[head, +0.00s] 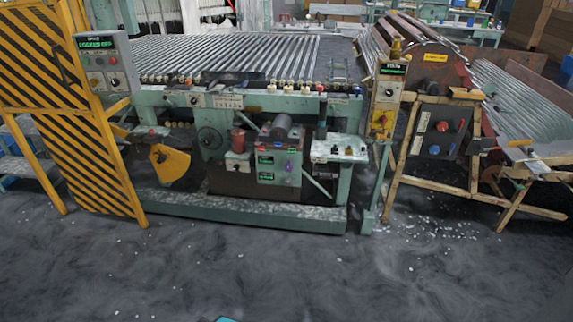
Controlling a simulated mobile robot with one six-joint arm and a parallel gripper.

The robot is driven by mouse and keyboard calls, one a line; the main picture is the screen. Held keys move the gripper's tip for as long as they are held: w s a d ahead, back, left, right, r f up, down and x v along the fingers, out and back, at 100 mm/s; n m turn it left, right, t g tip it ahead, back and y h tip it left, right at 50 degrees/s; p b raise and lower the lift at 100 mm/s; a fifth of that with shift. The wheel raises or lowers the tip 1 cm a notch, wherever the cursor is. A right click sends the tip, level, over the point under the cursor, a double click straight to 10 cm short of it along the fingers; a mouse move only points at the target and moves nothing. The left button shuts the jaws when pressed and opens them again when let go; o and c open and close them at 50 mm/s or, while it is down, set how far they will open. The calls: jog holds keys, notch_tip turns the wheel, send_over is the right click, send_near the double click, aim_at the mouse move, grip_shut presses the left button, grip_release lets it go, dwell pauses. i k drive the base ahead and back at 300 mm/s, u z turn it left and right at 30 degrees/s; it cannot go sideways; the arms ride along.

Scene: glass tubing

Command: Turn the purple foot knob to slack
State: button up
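A small purple knob (289,167) shows on the front of a green control box (279,179), low at the middle of the glass tubing machine. It is too small in the picture to read its pointer or setting. Two small green displays (265,160) sit to its left on the same box. My gripper is not in view. A small teal piece shows at the bottom edge, and I cannot tell what it is.
A yellow-black striped guard (75,110) stands at left. A yellow-framed stand (435,140) is at right, with a yellow switch post (384,100) beside it. A green base beam (240,212) runs along the floor before the machine. The dark floor (280,270) in front is open, with scattered white bits.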

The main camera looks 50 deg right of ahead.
aim_at(288, 167)
jog(key=z, duration=0.25)
jog(key=i, duration=0.95)
jog(key=u, duration=0.15)
